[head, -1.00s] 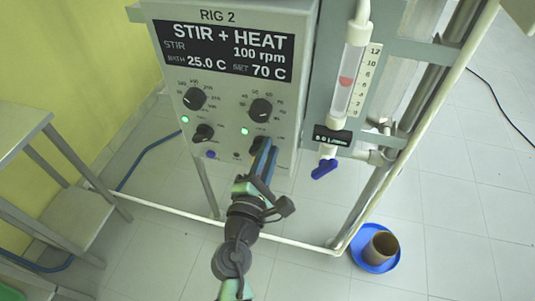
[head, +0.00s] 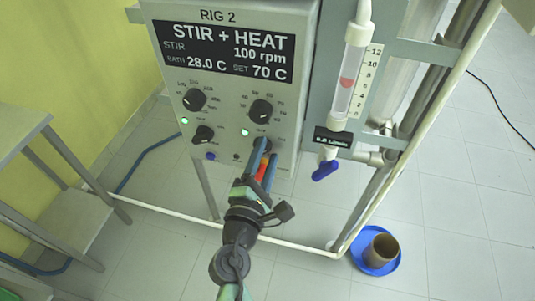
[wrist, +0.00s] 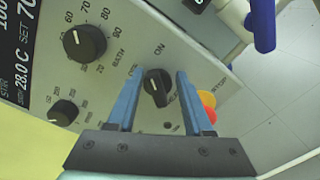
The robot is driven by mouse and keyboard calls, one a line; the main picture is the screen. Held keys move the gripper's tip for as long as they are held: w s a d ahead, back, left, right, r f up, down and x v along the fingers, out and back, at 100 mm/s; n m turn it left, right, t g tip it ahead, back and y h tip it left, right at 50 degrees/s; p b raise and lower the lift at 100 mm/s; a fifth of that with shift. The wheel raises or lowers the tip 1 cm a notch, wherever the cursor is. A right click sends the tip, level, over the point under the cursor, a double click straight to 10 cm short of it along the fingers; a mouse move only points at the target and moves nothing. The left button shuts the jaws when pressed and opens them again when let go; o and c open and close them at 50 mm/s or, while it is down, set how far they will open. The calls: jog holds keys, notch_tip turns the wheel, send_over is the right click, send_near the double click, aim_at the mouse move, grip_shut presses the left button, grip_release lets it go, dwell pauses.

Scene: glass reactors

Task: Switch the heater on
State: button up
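The control box (head: 222,95) marked RIG 2 has a display (head: 225,52) reading STIR + HEAT, 100 rpm, bath 28.0 C, set 70 C. The heater switch, a black knob (wrist: 157,87), sits low on the panel beside the word ON. Its white mark appears to point roughly toward ON. My gripper (head: 265,162) is open in front of this knob; it also shows in the wrist view (wrist: 156,85). Its blue fingers stand on either side of the knob, with gaps showing. A green lamp (head: 245,132) is lit above the switch.
Other knobs (head: 261,110) and a second lit green lamp (head: 184,121) are on the panel. An orange and red round part (wrist: 208,105) sits close by the right finger. A flow tube (head: 347,80) with a blue valve handle (head: 325,170) stands to the right.

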jog(key=shift+s+d+r, duration=0.1)
jog(key=b+v, duration=0.1)
jog(key=v, duration=1.2)
jog(key=shift+b, duration=0.3)
